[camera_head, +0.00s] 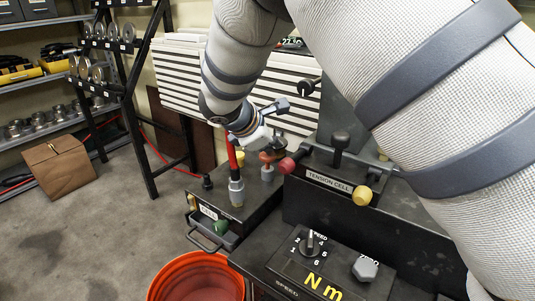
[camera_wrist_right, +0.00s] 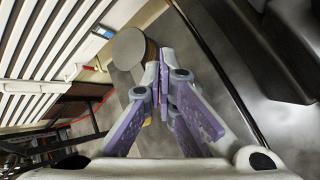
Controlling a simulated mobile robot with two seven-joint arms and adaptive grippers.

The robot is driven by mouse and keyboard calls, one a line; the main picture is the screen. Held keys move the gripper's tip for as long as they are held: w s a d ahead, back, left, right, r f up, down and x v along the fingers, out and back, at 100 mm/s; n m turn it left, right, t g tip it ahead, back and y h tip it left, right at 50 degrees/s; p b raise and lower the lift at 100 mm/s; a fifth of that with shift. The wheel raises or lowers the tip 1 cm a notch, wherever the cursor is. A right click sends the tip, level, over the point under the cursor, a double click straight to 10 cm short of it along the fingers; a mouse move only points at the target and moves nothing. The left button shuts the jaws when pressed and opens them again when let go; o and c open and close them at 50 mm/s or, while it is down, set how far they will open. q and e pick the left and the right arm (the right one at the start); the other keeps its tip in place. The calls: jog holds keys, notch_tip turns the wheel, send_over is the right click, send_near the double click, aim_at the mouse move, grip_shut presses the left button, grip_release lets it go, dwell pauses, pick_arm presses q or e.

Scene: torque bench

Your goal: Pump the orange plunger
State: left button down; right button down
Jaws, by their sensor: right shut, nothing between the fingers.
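A short plunger with an orange-brown round cap (camera_head: 268,157) stands on a grey base on the dark bench at centre. My right gripper (camera_head: 277,139) hangs just above the cap, shut and empty. Whether it touches the cap is unclear in the head view. In the right wrist view the fingers of my right gripper (camera_wrist_right: 163,80) are together, with a round disc-topped knob (camera_wrist_right: 129,48) beyond them, up and left; it looks like the plunger cap. My left gripper is out of view.
A red upright handle on a grey cylinder (camera_head: 237,190) stands close left of the plunger. A yellow knob, the tension cell block (camera_head: 327,183) with red and yellow knobs, and a dial panel (camera_head: 313,243) are nearby. An orange bucket (camera_head: 198,262) sits below.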

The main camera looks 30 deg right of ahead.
aim_at(270, 155)
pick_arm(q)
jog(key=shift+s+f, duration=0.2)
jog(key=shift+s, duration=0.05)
pick_arm(e)
jog(key=shift+f, duration=1.15)
dwell(0.5)
